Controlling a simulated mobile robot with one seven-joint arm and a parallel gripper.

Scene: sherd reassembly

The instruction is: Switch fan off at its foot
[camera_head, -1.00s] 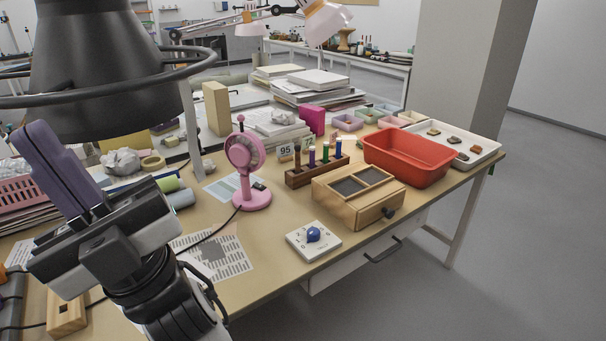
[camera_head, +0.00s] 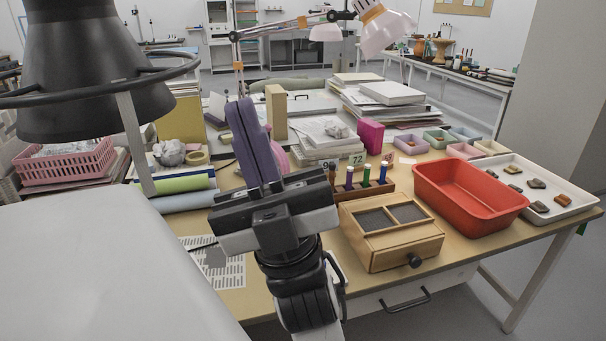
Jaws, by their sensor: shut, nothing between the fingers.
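The pink fan (camera_head: 284,163) is mostly hidden behind my gripper in the head view. Only a pink patch of it shows beside the purple fingers; its foot and any switch there are hidden. My gripper (camera_head: 242,106) is shut and empty, with its purple fingers pointing up and away over the table. It stands between the camera and the fan, and I cannot tell how far apart they are.
Right of my gripper stand a wooden box (camera_head: 392,257) with a knob, a pen rack (camera_head: 378,188) and a red tray (camera_head: 468,221). Books (camera_head: 335,153) and a cream block (camera_head: 276,112) stand behind. A pink basket (camera_head: 62,172) sits left. A printed sheet (camera_head: 222,272) lies near the front.

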